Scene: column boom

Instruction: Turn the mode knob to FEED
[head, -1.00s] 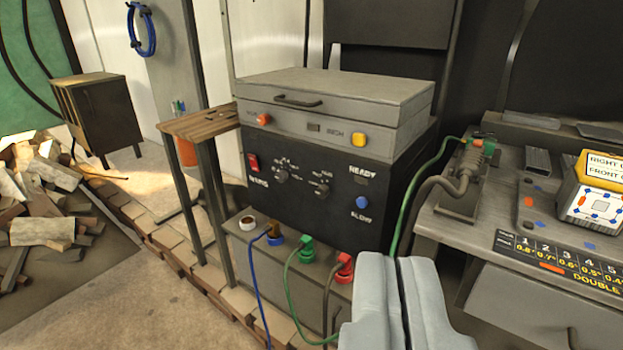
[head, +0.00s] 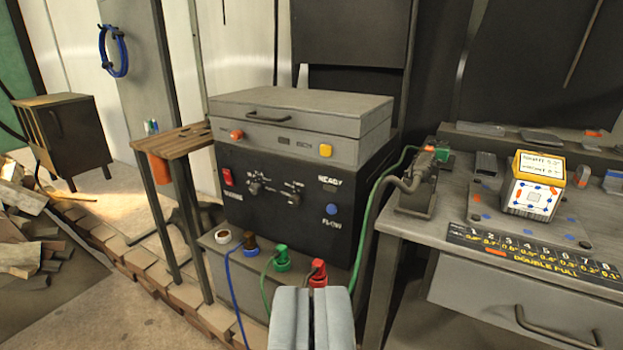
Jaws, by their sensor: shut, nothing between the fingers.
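The black control panel (head: 290,222) is on the front of a grey-topped machine at the middle. It carries two dark knobs, a left knob (head: 255,187) and a right knob (head: 295,200), with small white markings around them too blurred to read. I cannot tell which one is the mode knob or where either points. My gripper (head: 312,290) is shut and empty at the bottom centre, in front of and below the panel, apart from it.
Beside the knobs are a red switch (head: 228,177) and a blue button (head: 331,210). Below, a grey box (head: 210,240) has coloured plugs and hanging cables. A workbench (head: 400,222) with a yellow-topped box (head: 535,185) stands right; a wooden stand (head: 180,140) stands left.

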